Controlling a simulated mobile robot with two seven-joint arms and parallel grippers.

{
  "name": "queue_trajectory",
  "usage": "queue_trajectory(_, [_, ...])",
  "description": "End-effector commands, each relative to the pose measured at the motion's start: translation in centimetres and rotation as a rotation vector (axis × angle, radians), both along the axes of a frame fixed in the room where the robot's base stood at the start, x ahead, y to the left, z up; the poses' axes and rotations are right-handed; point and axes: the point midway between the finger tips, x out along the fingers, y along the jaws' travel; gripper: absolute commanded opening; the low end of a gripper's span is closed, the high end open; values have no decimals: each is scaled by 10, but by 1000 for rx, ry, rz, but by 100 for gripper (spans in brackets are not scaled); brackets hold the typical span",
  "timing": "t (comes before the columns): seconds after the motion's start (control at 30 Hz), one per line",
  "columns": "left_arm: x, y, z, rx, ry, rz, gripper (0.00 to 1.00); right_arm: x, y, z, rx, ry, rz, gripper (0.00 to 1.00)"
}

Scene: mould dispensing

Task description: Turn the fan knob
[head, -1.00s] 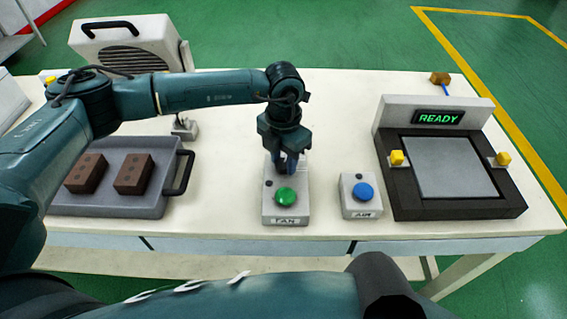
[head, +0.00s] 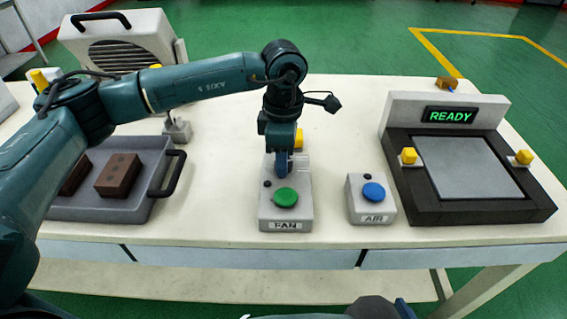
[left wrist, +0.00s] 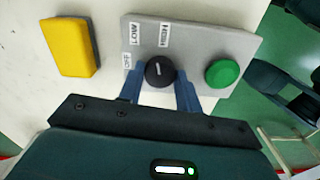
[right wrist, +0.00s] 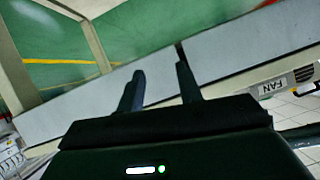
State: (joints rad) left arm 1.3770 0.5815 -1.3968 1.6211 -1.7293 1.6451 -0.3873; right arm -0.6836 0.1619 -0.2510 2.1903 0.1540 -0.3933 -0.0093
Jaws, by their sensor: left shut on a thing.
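The grey fan box (head: 263,208) stands near the table's front edge, with a green button (head: 286,197) and a FAN label. Its black fan knob (left wrist: 159,72) shows in the left wrist view beside the OFF, LOW and HIGH labels. The white mark on the knob points roughly toward HIGH. My left gripper (head: 282,170) reaches down over the back of the box. In the left wrist view its blue fingers (left wrist: 160,88) are shut on the knob, one on each side. My right gripper (right wrist: 160,88) is open and empty, in front of the table edge.
The AIR box (head: 357,205) with a blue button stands to the right of the fan box. Further right is the READY machine (head: 405,195). A grey tray (head: 130,209) with brown blocks lies left. A yellow block (left wrist: 73,47) is behind the fan box.

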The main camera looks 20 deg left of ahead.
Motion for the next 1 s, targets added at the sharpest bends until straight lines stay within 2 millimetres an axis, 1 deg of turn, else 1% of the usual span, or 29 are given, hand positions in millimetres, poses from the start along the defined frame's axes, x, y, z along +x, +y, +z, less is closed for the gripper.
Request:
queue_trajectory(0.03, [0, 0, -3, -1, -2, -36, 11, 0, -1, -4, -1, -9, -2, 36])
queue_trajectory(0.2, [0, 0, -1, -2, -2, -149, 11, -3, -4, 1, -1, -42, -12, 36])
queue_trajectory(0.43, [0, 0, 0, -1, -1, -249, 11, -6, -9, 4, -8, -67, -20, 36])
queue_trajectory(0.63, [0, 0, 0, -1, -1, -287, 11, -5, -12, 6, -13, -83, -25, 36])
queue_trajectory(1.0, [0, 0, 1, -1, -2, -294, 11, -5, -12, 8, -14, -85, -23, 36])
